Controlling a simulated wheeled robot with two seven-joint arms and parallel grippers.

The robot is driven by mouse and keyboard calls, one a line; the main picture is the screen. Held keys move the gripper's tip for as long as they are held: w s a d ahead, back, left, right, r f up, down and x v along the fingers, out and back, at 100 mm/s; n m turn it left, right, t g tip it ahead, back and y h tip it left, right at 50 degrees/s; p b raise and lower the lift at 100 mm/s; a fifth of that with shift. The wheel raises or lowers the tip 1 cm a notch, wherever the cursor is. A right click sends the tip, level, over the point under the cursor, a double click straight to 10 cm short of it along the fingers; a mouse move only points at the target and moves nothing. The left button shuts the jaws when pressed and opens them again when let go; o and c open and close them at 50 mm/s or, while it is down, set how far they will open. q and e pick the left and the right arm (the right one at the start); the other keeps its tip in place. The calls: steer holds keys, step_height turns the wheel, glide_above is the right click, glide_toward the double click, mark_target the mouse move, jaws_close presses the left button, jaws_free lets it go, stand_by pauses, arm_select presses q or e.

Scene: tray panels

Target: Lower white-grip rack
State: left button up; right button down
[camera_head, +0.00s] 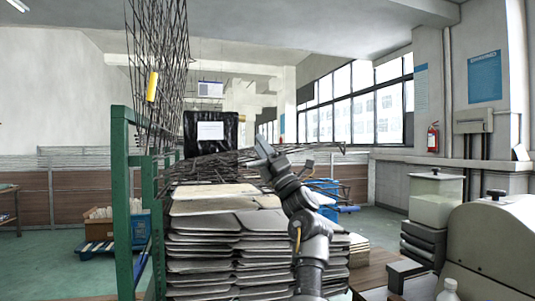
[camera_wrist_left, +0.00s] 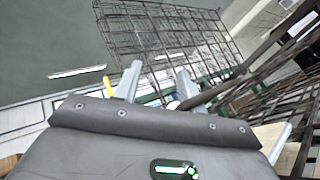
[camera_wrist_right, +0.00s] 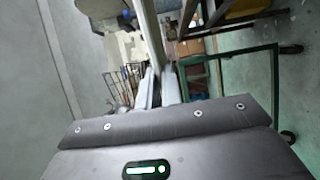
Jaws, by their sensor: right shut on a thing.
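In the right wrist view my right gripper (camera_wrist_right: 159,88) is shut on a pale bar (camera_wrist_right: 148,30). I cannot make out a white grip clearly.
A tall stack of grey panels (camera_head: 205,250) stands below the rack, beside a green frame (camera_head: 120,190). A black-covered box (camera_head: 211,133) is behind. A grey machine (camera_head: 495,250) and a white bottle (camera_head: 449,290) are at right. Open floor (camera_head: 45,260) shows at left.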

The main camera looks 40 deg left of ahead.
arm_select(q)
steer(key=shift+r, duration=0.1)
stand_by(0.3)
steer(key=o, duration=0.3)
steer(key=b+v, duration=0.1)
steer(key=v, duration=0.2)
steer(key=b+v, duration=0.1)
steer(key=v, duration=0.3)
steer(key=a+b+v, duration=0.1)
steer(key=v, duration=0.2)
steer(key=shift+d+f, duration=0.2)
steer(key=shift+f, duration=0.4)
steer(key=shift+w+d+f, duration=0.15)
steer(key=shift+f, duration=0.2)
steer(key=shift+c, duration=0.2)
steer(key=shift+w+d+f, duration=0.1)
steer(key=shift+d+f, duration=0.05)
steer(key=shift+c, duration=1.3)
steer(key=shift+s+d+r, duration=0.2)
steer(key=shift+s+d, duration=0.05)
steer(key=shift+d, duration=0.45)
